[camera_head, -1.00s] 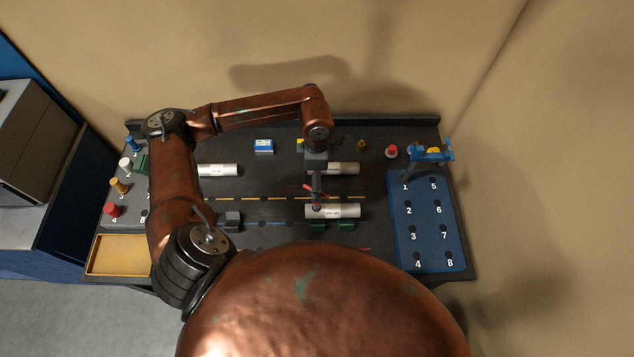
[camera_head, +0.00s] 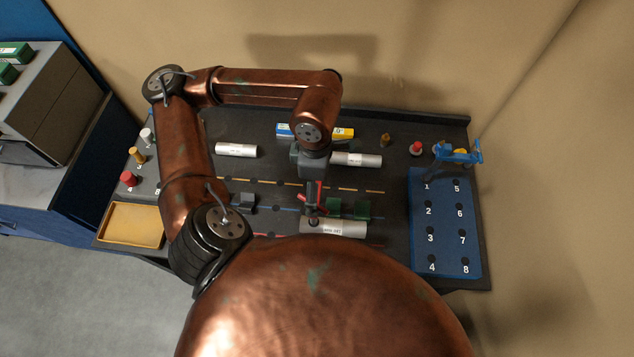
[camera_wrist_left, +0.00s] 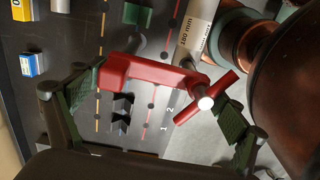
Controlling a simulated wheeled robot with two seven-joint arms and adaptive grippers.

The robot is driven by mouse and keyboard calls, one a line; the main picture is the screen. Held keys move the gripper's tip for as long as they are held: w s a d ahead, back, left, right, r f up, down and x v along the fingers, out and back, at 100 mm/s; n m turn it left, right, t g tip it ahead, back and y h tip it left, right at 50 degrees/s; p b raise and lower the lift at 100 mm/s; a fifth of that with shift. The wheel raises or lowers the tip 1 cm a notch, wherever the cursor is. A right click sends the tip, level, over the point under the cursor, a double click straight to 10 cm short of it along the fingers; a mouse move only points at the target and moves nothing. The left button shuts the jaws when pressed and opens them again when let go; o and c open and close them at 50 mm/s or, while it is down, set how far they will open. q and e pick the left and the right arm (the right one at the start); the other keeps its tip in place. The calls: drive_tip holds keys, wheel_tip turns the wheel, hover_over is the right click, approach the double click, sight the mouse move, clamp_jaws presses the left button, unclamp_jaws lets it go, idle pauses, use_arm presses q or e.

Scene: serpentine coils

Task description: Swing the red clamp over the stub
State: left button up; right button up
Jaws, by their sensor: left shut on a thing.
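The red clamp (camera_wrist_left: 150,75), with a T-shaped handle, spans between the finger pads of my left gripper (camera_wrist_left: 155,108) in the left wrist view. My left gripper is shut on it. In the head view a bit of the clamp (camera_head: 311,189) shows at my left gripper (camera_head: 312,213). A white labelled stub (camera_head: 340,228) lies near the table's front, its left end at the gripper. In the left wrist view the stub (camera_wrist_left: 195,35) meets the clamp's handle end. I cannot tell whether they touch. My right gripper is not in view.
Two more white cylinders (camera_head: 237,150) lie farther back. A blue numbered board (camera_head: 445,235) is on the right. A yellow tray (camera_head: 131,225) and coloured knobs are on the left.

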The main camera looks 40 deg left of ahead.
use_arm(q)
drive_tip(key=w+a+f+p, duration=0.25)
drive_tip(key=w+p, duration=0.45)
drive_tip(key=w, duration=0.5)
drive_tip(key=shift+w+d+f+b, duration=0.2)
drive_tip(key=shift+f+b, duration=0.35)
drive_tip(key=shift+f, duration=0.95)
drive_tip(key=shift+w+d+f+b, duration=0.15)
drive_tip(key=shift+f+b, duration=0.4)
drive_tip(key=shift+f, duration=0.9)
drive_tip(key=shift+s, duration=0.1)
drive_tip(key=shift+b, duration=0.4)
drive_tip(key=shift+f, duration=0.25)
drive_tip(key=shift+f+b, duration=1.3)
drive_tip(key=shift+b, duration=0.05)
drive_tip(key=shift+f+b, duration=0.6)
drive_tip(key=shift+b, duration=0.1)
drive_tip(key=shift+s+f, duration=0.25)
drive_tip(key=shift+f, duration=0.15)
